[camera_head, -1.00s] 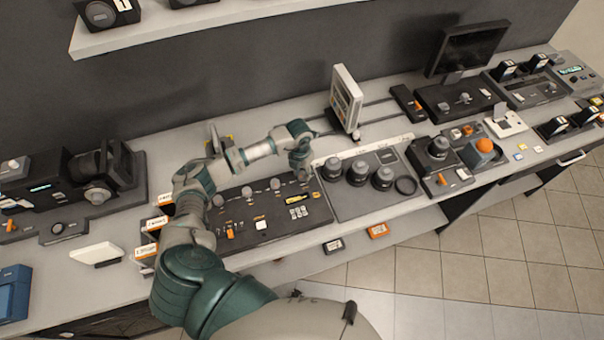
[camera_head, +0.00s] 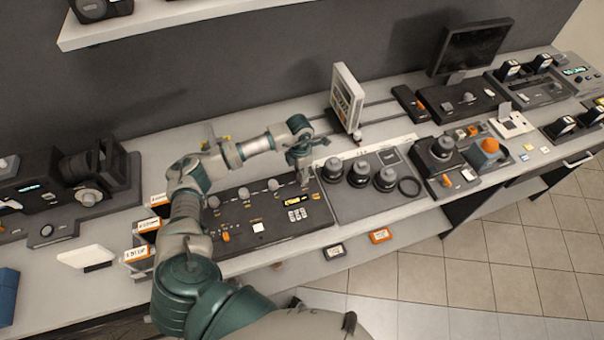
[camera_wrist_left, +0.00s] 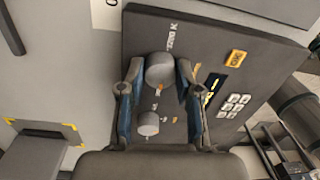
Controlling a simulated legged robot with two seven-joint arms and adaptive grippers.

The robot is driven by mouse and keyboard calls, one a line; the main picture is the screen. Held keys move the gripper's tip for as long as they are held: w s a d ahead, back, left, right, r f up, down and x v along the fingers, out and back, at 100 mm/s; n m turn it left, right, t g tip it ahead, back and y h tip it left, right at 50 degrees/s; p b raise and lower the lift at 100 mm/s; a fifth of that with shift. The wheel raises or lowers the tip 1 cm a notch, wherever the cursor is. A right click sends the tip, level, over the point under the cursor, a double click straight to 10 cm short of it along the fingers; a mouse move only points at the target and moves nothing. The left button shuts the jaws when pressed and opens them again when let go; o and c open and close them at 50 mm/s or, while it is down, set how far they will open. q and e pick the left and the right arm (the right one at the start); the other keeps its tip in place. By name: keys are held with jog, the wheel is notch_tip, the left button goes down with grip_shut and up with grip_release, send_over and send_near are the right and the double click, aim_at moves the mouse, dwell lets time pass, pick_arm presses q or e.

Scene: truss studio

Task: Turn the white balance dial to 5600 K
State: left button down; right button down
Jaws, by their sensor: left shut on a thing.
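A dark control panel (camera_head: 262,226) lies on the bench with a row of grey knobs along its back part. In the left wrist view, my left gripper (camera_wrist_left: 160,84) is shut with a finger on each side of a round grey dial (camera_wrist_left: 160,66). A small orange mark shows at the dial's lower edge. A printed label ending in K (camera_wrist_left: 173,36) is beside the dial; its digits are hard to read. My right gripper is not in view.
A smaller grey knob (camera_wrist_left: 148,124) is close by on the panel. An orange-yellow button (camera_wrist_left: 235,58) and several white buttons (camera_wrist_left: 238,105) are to the right. A white upright panel (camera_head: 346,98) stands behind; a grey plate with dark knobs (camera_head: 358,174) adjoins on the right.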

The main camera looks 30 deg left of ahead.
aim_at(299, 173)
pick_arm(q)
jog(key=shift+s+f, duration=0.1)
jog(key=c, duration=0.8)
grip_release()
jog(key=shift+a, duration=0.1)
jog(key=shift+a+r, duration=0.1)
jog(key=shift+r, duration=0.2)
jog(key=r, duration=1.1)
jog(key=shift+w+a+r, duration=0.15)
jog(key=shift+w+a, duration=0.1)
jog(key=shift+a, duration=0.05)
